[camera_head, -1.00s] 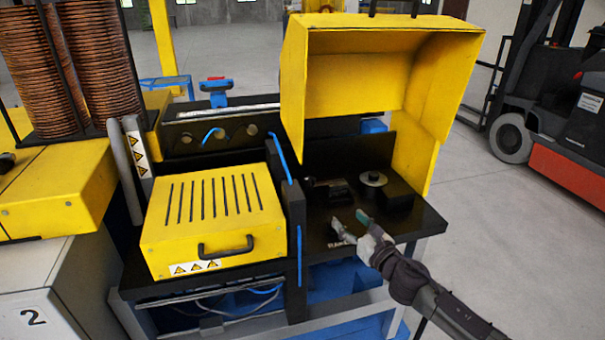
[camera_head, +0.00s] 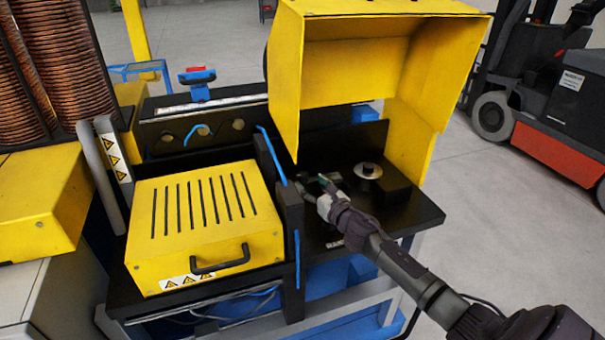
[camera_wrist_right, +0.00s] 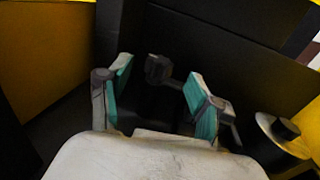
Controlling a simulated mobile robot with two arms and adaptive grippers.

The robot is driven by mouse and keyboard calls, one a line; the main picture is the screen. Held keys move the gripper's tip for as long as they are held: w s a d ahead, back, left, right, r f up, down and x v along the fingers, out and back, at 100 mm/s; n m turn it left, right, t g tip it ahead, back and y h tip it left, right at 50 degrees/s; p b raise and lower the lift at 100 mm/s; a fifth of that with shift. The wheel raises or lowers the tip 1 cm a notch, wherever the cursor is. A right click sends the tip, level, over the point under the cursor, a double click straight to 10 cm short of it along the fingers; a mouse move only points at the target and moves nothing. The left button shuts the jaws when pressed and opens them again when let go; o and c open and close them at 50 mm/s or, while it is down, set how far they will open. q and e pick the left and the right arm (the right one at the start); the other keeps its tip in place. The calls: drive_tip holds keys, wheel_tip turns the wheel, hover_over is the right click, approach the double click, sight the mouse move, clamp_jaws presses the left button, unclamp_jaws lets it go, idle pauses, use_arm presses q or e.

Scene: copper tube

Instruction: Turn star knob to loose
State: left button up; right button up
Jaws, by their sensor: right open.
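A small dark knob (camera_wrist_right: 158,68), which looks like the star knob, stands up beyond and between the fingertips in the right wrist view. Its lobes are too dark to make out, so I cannot tell how it is turned. My right gripper (camera_head: 312,184) is open over the black worktop under the raised yellow hood. Its two teal-padded fingers also show in the right wrist view (camera_wrist_right: 158,80), one on each side of the knob, with a gap between. In the head view the knob is hidden or too dark to tell. My left gripper is not in view.
A round metal disc (camera_head: 368,170) sits on the black worktop right of the gripper; it also shows in the wrist view (camera_wrist_right: 283,135). The yellow hood (camera_head: 380,70) rises behind. A black upright panel (camera_head: 282,215) and the slotted yellow box (camera_head: 205,220) stand left.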

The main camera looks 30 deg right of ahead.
sight(306, 179)
drive_tip(key=w, duration=0.3)
drive_tip(key=shift+w+d+r, duration=0.1)
drive_tip(key=shift+w, duration=0.8)
drive_tip(key=shift+c, duration=0.4)
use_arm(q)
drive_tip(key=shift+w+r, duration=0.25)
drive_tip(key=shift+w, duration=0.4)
use_arm(e)
clamp_jaws()
drive_tip(key=shift+w, duration=0.1)
